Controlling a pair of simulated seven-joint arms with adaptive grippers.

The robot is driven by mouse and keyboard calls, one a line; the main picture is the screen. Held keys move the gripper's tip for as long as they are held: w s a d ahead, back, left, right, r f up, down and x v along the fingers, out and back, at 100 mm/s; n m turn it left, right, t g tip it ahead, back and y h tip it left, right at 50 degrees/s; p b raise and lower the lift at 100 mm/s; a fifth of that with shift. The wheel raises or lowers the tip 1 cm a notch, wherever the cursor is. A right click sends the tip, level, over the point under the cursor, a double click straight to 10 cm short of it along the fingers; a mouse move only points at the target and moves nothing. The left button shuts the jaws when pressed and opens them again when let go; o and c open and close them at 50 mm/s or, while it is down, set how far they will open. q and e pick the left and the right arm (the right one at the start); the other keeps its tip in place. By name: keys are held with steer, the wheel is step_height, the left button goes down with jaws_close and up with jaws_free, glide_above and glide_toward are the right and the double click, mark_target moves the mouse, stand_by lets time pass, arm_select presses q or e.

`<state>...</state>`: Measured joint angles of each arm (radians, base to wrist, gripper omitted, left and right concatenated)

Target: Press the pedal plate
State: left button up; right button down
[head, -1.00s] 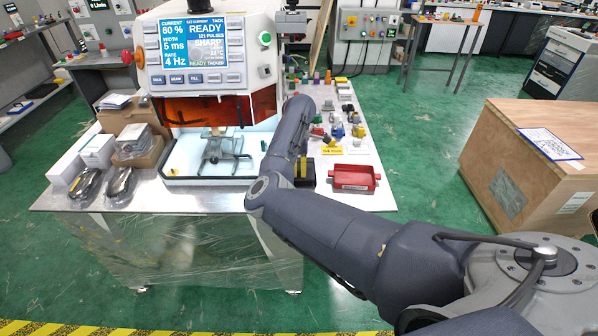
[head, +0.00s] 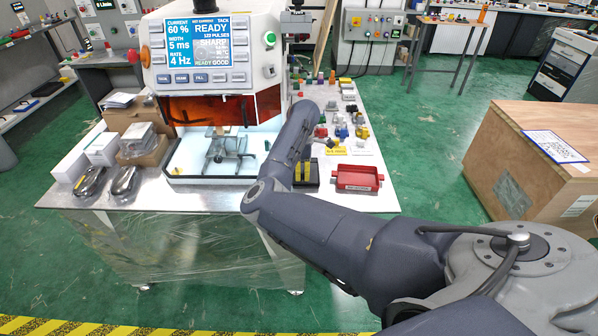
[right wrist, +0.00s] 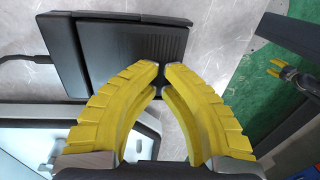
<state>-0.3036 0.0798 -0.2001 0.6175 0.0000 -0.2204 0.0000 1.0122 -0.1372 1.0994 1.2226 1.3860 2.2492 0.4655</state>
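The black pedal plate (right wrist: 135,45) lies on the grey metal tabletop in the right wrist view. A black housing (right wrist: 72,50) with a cable adjoins its left side. My right gripper (right wrist: 163,67) has curved yellow fingers with the tips drawn together over the plate's lower right part. Nothing shows between them, and I cannot tell whether they touch the plate. In the head view, a small black shape with yellow on it (head: 313,182) shows beside my right forearm, partly hidden. A small two-pronged yellow gripper, apparently my left one (right wrist: 277,69), shows over the green floor, prongs apart.
The machine (head: 207,60) with its lit chamber stands left of my forearm. A red tray (head: 358,186) and several small coloured parts lie to the right. Boxes (head: 85,165) stand at the table's left. A wooden crate (head: 490,165) stands on the floor at right.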

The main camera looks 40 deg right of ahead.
mark_target(302, 179)
steer(key=shift+a+r, duration=0.1)
steer(key=shift+r, duration=0.3)
step_height(302, 179, up, 13)
steer(key=shift+s, duration=0.25)
steer(key=shift+r, duration=0.1)
stand_by(0.7)
